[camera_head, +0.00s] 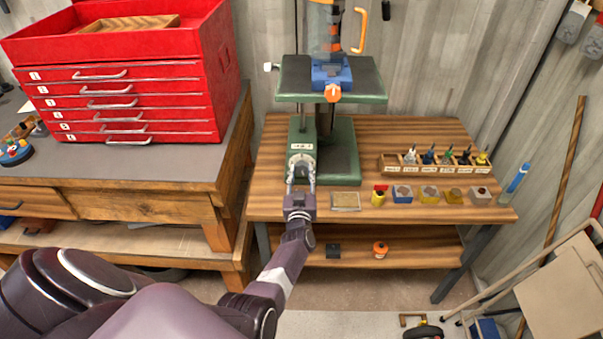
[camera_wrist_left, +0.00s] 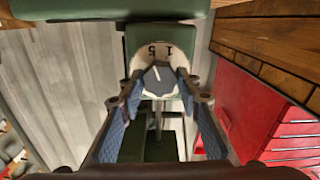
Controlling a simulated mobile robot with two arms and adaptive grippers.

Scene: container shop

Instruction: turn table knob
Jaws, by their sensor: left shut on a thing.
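The table knob (camera_head: 301,164) is on a white dial at the front of the green drill press (camera_head: 340,150), which stands on the wooden workbench. In the left wrist view the knob (camera_wrist_left: 160,80) is dark and faceted with a light pointer line, and its white dial carries printed digits. My left gripper (camera_head: 301,182) reaches over the bench's front edge. Its fingers (camera_wrist_left: 158,92) are shut on the knob, one on each side, and hide part of the dial's edge. My right gripper is not in view.
A small tan plate (camera_head: 345,201) lies just right of my left gripper. Several small blocks and a wooden bottle rack (camera_head: 435,166) stand farther right. The green press table (camera_head: 365,82) overhangs the knob. A red tool chest (camera_head: 130,100) stands left.

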